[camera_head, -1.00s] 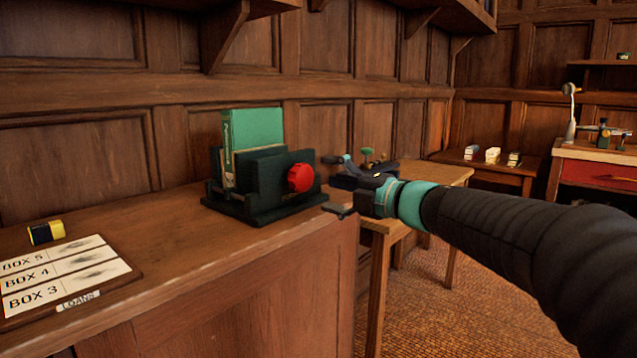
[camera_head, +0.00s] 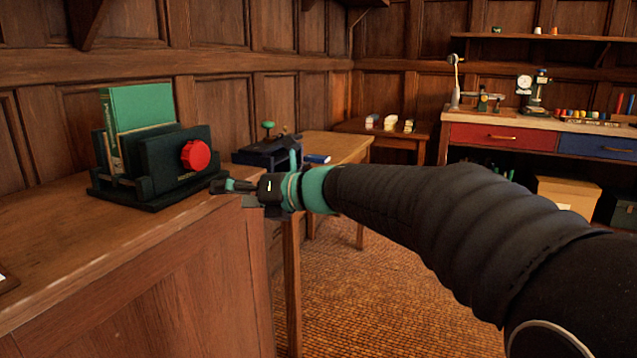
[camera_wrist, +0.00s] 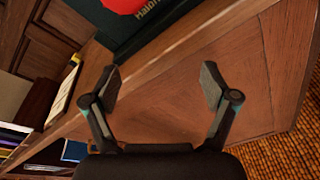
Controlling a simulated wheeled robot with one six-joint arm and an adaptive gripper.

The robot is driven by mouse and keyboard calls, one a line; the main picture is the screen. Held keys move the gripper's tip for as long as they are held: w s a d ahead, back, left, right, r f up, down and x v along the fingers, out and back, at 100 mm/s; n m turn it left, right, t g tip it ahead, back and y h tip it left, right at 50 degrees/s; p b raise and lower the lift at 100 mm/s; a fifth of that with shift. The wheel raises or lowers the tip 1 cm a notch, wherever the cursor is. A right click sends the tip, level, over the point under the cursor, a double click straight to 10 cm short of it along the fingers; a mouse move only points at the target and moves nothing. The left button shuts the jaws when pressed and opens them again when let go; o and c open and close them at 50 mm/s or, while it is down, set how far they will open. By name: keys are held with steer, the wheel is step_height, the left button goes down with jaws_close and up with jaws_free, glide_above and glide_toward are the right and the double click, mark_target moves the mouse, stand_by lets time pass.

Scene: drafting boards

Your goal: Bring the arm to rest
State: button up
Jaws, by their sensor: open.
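My gripper (camera_head: 232,187) is at the end of my outstretched arm, near the front right corner of the wooden counter (camera_head: 60,235). In the wrist view my gripper (camera_wrist: 160,85) is open, its two fingers wide apart with nothing between them. Beyond the fingers is the wooden face of the counter.
A small wooden table (camera_head: 338,147) with a dark device (camera_head: 265,152) and a blue book (camera_head: 316,158) stands behind my gripper. A workbench (camera_head: 560,127) with red and blue drawers is at the back right. Open carpeted floor (camera_head: 365,300) lies below my arm.

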steer(key=s+d+f+n+g+h, duration=0.1)
steer(key=s+d+f+n+h, duration=0.2)
steer(key=s+d+f+n, duration=0.45)
steer(key=s+d+f+n+g+h, duration=0.1)
steer(key=s+d+f+n+h, duration=0.25)
steer(key=f+n, duration=0.55)
steer(key=s+d+f+n+t+h, duration=0.1)
steer(key=s+d+n+h, duration=0.3)
steer(key=s+d+n, duration=0.2)
steer(key=s+d+f+n+t+h, duration=0.1)
steer(key=s+d+n+h, duration=0.3)
steer(key=d, duration=1.1)
steer(key=shift+s+d+f+n, duration=0.2)
steer(key=shift+s+f+n, duration=0.35)
steer(key=shift+s+n, duration=1.75)
steer(key=shift+s+m, duration=0.85)
stand_by(1.1)
